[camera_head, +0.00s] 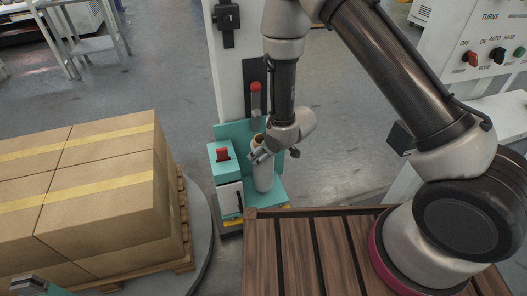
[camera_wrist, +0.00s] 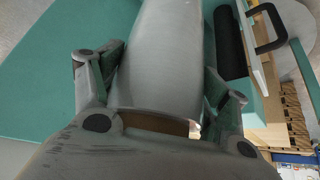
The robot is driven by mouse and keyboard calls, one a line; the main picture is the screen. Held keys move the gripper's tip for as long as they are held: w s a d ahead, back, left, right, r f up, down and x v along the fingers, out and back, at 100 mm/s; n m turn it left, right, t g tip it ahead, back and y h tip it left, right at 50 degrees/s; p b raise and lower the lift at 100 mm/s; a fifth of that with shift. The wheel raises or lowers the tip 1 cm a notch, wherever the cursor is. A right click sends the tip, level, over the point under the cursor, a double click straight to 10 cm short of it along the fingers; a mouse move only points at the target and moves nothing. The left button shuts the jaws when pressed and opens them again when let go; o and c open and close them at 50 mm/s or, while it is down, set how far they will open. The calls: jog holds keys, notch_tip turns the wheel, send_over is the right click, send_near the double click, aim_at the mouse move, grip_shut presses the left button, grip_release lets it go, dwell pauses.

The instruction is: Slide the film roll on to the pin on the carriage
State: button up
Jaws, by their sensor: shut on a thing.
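The film roll (camera_head: 264,180) is a pale grey-white cylinder, roughly upright over the teal carriage (camera_head: 279,192). My gripper (camera_head: 262,154) is shut on the roll near its upper end. In the wrist view, my gripper's fingers (camera_wrist: 160,88) flank the film roll (camera_wrist: 172,50), and a brown core shows at its near end. The teal carriage (camera_wrist: 60,72) lies beyond it. The pin is hidden; I cannot tell whether the roll is around it or touching the carriage's base.
A teal box with a red button (camera_head: 222,154) stands just left of the roll. A red-knobbed lever (camera_head: 256,88) is behind it on a white column (camera_head: 232,65). Stacked cartons (camera_head: 85,190) stand at left. A slatted wooden surface (camera_head: 310,250) is in front.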

jog(key=shift+f, duration=2.05)
jog(key=o, duration=2.1)
jog(key=shift+f, duration=0.1)
notch_tip(320, 180, up, 8)
